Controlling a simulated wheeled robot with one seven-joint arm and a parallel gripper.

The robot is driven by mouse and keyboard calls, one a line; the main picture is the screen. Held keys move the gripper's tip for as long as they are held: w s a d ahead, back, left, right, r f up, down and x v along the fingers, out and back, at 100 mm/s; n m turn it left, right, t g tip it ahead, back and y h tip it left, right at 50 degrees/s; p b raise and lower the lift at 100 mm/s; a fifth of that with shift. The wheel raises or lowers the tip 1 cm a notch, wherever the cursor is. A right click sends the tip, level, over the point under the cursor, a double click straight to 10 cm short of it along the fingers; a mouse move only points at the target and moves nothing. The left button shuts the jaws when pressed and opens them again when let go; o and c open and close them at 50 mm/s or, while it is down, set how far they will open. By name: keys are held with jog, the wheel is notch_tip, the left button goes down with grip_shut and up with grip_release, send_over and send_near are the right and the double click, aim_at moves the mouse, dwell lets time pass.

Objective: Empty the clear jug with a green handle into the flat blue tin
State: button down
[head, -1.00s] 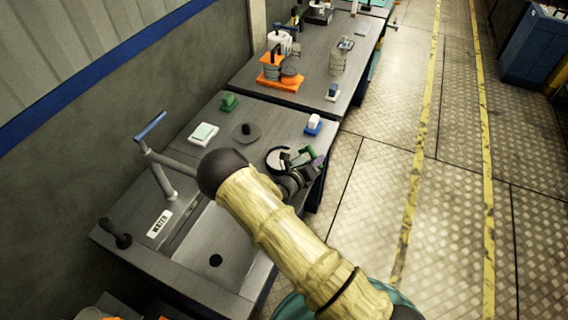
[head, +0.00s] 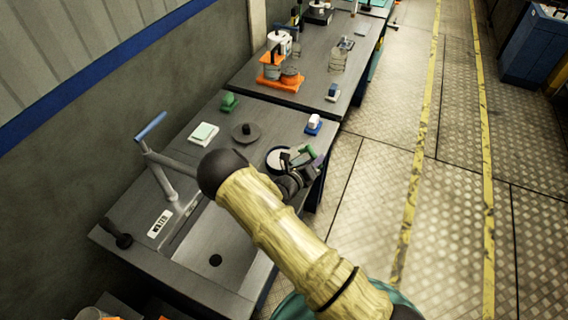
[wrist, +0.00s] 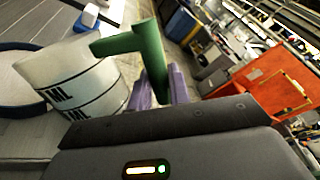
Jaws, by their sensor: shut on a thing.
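My gripper (wrist: 160,90) is shut on the green handle (wrist: 152,55) of the clear jug (wrist: 75,78), its purple fingers on either side of the grip. The jug, with black "ML" marks, leans to the left in the wrist view. The flat blue tin (wrist: 28,112) lies at the left edge there, beside and partly behind the jug. In the head view the tin (head: 267,160) is on the counter near its right edge, with a pale inside. The jug's green handle (head: 308,152) shows just right of it; my wrist hides most of the jug. I cannot tell how much the jug holds.
A dark round lid-like disc (head: 246,133), a pale green box (head: 203,134), a green block (head: 229,102) and a blue-white block (head: 313,124) stand around the tin. The sink (head: 225,250) is nearer. An orange tray (head: 280,83) stands on the farther table.

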aim_at(304, 148)
jog(key=shift+w+a+r, duration=0.1)
jog(key=shift+w, duration=0.05)
jog(key=shift+w+a+r+n, duration=0.15)
jog(key=shift+a+n, duration=0.05)
jog(key=shift+n, duration=0.2)
jog(key=shift+w+a+r+n, duration=0.2)
jog(key=shift+w+a+n, duration=0.2)
jog(key=shift+n, duration=0.1)
dwell(1.6)
jog(key=shift+w+a+r+n+g+h, duration=0.1)
jog(key=shift+w+a+n+g+h, duration=0.1)
jog(key=shift+n+g+h, duration=0.1)
dwell(1.0)
jog(key=shift+w+a+r+n+p, duration=0.7)
jog(key=shift+w+a+r+n, duration=0.35)
jog(key=shift+a+r+n, duration=0.15)
dwell(2.8)
